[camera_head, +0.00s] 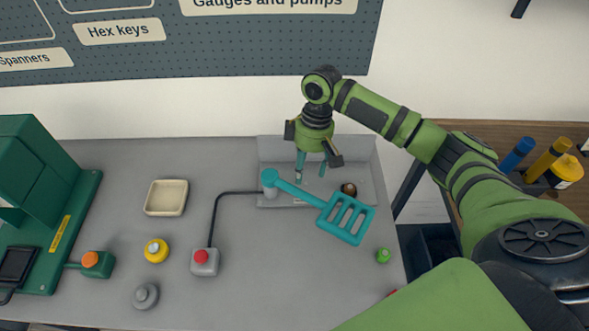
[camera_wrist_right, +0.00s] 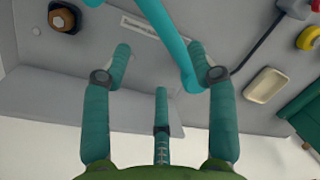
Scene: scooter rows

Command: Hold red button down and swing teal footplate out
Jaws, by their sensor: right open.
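The teal footplate (camera_head: 346,219) is a slotted paddle on an arm whose round hub sits on a grey post at the left of a grey metal bracket (camera_head: 273,147). Its paddle end points right and toward the front. Its arm also shows in the right wrist view (camera_wrist_right: 172,40). The red button (camera_head: 201,257) tops a small grey box, joined to the bracket by a dark cable. My right gripper (camera_head: 311,178) points down over the bracket, behind the footplate arm. Its teal fingers (camera_wrist_right: 160,92) are spread with nothing between them. My left gripper is not in view.
A brown hex nut (camera_head: 349,189) lies behind the paddle. A cream tray (camera_head: 166,198), a yellow button (camera_head: 156,251), a grey knob (camera_head: 145,296) and a green machine (camera_head: 45,210) stand left. A green piece (camera_head: 383,255) sits near the right edge. Bare bench lies between tray and bracket.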

